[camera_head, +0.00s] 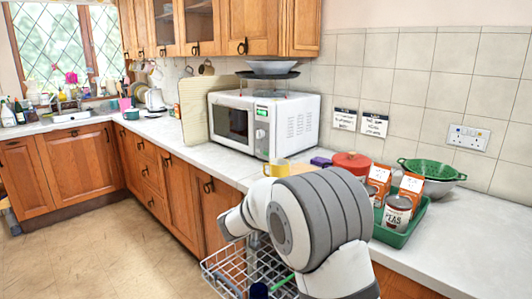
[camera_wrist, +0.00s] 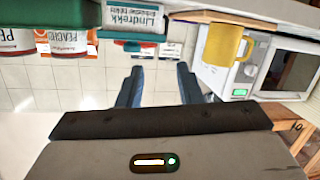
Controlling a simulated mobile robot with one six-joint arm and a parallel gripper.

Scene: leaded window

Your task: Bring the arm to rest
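My gripper (camera_wrist: 158,85) shows in the wrist view with its two dark fingers apart. The gap between them shows only wall tiles, so it is open and empty. The wrist picture is upside down. In the head view my grey and white arm rises at the lower middle, bent in front of the counter. My gripper cannot be made out there. A yellow mug (camera_head: 278,168) stands on the counter behind the arm. The mug (camera_wrist: 226,45) also shows right of the fingers in the wrist view.
A white microwave (camera_head: 290,125) stands behind the mug. A green tray (camera_head: 397,236) holds tins and cartons to the right of my arm, near a red pot (camera_head: 352,160) and a green colander (camera_head: 432,168). A wire rack (camera_head: 250,268) is below the counter. Floor at left is clear.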

